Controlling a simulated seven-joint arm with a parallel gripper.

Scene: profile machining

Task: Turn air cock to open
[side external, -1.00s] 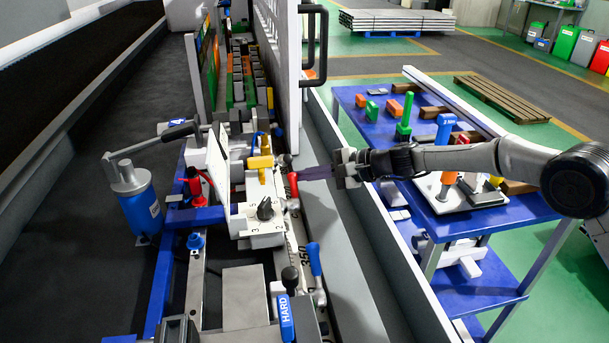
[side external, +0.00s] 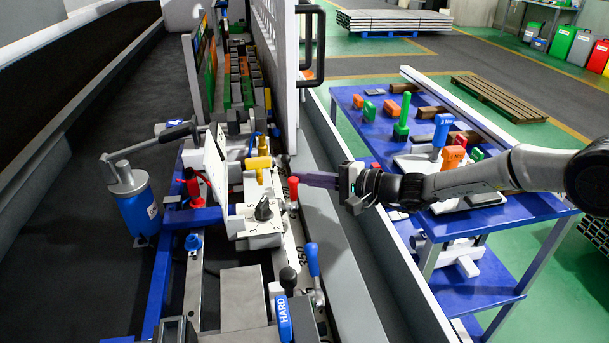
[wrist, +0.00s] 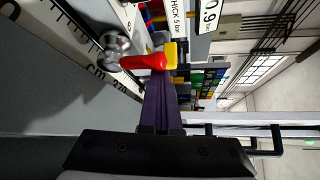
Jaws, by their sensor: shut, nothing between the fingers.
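A red lever handle on a round metal valve body, which looks like the air cock (side external: 293,188), stands on the right edge of the machine rail. In the wrist view the red handle (wrist: 143,62) lies roughly crosswise just beyond the fingertips. My gripper (side external: 298,179) reaches in from the right with its long purple fingers shut and empty. The fingertips are right beside the upper part of the red handle; I cannot tell whether they touch it. In the wrist view my gripper (wrist: 158,82) has its fingers pressed together, pointing at the handle.
A yellow part (side external: 258,163) stands just behind the red handle. A white block with a black knob (side external: 264,209) is to its left. A blue lever (side external: 313,260) stands nearer the camera. A white upright panel with black handles (side external: 312,45) rises behind. A blue table (side external: 480,212) is at right.

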